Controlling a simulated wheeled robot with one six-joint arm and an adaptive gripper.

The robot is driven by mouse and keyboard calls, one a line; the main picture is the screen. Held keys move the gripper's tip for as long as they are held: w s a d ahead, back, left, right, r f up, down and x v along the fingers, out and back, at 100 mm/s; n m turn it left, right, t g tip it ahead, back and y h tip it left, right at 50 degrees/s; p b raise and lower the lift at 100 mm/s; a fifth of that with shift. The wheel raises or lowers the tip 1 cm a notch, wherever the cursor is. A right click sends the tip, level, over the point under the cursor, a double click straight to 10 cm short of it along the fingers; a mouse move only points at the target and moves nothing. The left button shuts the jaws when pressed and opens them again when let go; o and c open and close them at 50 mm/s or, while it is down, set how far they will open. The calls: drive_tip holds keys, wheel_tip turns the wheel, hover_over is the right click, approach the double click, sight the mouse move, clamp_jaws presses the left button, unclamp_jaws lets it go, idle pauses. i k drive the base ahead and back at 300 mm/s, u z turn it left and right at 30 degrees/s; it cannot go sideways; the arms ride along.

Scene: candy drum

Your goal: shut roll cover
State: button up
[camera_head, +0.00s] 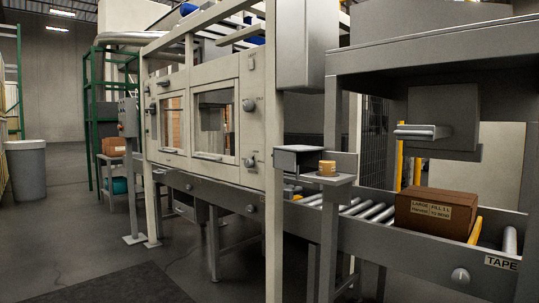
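A grey tape station (430,54) stands at the right, above a roller conveyor marked TAPE. A grey box-shaped head (443,105) hangs under it. A flat plate with a pale bar along its edge (422,132) juts out from the head to the left; it may be the roll cover, but I cannot tell for sure whether it stands open. A small tan roll (327,168) sits on a grey pedestal (330,181) left of the station. My gripper is not in view.
A brown carton (435,211) lies on the conveyor below the head. A framed machine with windowed doors (205,112) fills the middle. A grey box (299,159) stands beside the pedestal. A grey bin (25,170) is far left. The floor at front left is clear, with a dark mat (110,286).

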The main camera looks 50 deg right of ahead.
sight(285, 157)
drive_tip(key=z, duration=0.55)
drive_tip(key=i, duration=1)
drive_tip(key=z, duration=1.05)
